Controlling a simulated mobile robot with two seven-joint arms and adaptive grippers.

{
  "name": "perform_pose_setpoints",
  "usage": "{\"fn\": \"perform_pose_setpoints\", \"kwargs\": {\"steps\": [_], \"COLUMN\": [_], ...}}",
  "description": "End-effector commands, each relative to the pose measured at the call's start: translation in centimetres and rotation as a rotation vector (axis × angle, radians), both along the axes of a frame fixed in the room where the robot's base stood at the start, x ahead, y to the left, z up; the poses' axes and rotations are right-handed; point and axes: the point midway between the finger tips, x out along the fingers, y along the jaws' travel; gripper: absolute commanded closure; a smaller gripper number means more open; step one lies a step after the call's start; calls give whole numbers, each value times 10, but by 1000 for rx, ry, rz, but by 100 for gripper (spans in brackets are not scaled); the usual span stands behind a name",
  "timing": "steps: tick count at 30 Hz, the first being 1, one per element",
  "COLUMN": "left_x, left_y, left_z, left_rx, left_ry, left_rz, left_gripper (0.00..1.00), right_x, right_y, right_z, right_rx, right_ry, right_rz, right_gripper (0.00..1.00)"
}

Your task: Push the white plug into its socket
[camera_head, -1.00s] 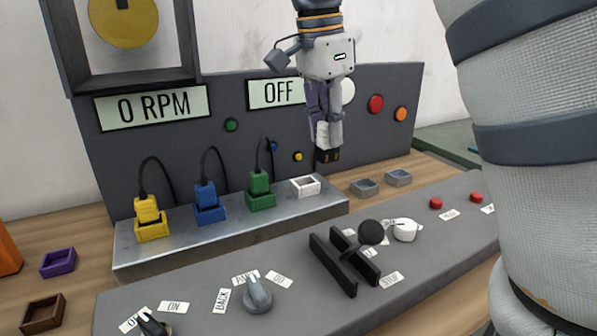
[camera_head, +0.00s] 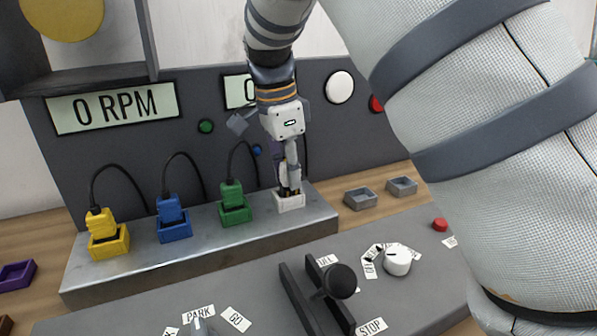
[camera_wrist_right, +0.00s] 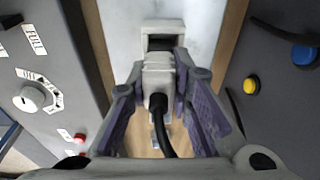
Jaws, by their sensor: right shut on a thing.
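The white socket (camera_head: 289,202) is at the right end of the metal strip. My right gripper (camera_head: 289,184) points down with its fingertips right above the socket. In the right wrist view, the right gripper is shut on the white plug (camera_wrist_right: 157,72), between purple-padded fingers, with a black cord at its back. The white socket (camera_wrist_right: 161,28) shows just beyond the plug, and part of its dark opening is visible. The fingers mostly hide the plug in the head view, and I cannot tell whether its tip is inside the socket. My left gripper is not in view.
Yellow (camera_head: 102,232), blue (camera_head: 172,215) and green (camera_head: 233,200) plugs sit in their sockets left of the white one. Two grey trays (camera_head: 360,198) lie to the right. A black lever (camera_head: 339,281) and white knob (camera_head: 397,260) stand on the front panel.

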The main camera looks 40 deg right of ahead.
Motion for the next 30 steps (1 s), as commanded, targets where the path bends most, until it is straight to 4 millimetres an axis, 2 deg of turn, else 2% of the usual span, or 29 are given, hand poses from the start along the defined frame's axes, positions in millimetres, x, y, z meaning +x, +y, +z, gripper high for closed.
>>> {"fn": "perform_pose_setpoints", "kwargs": {"steps": [1, 3, 4, 6, 14, 17, 27, 30], "left_x": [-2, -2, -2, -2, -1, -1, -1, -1], "left_y": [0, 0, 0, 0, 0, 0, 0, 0], "left_z": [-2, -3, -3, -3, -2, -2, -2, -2], "left_rx": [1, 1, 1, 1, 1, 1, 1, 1], "left_ry": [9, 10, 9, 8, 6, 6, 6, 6], "left_rz": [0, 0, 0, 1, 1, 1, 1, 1], "left_gripper": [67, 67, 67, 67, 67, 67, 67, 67], "right_x": [-1, -2, -2, -1, -1, 0, 4, 5], "right_y": [0, 0, 0, 0, 0, 1, 13, 15], "right_z": [-8, -9, -9, -8, -5, 3, 89, 105], "right_rx": [4, 4, 4, 3, 2, 1, -1, 0], "right_ry": [20, 22, 21, 20, 14, 10, 7, 9], "right_rz": [-2, -1, -1, -2, -1, 0, 0, 0], "right_gripper": [100, 100, 74, 61, 61, 61, 61, 61]}}
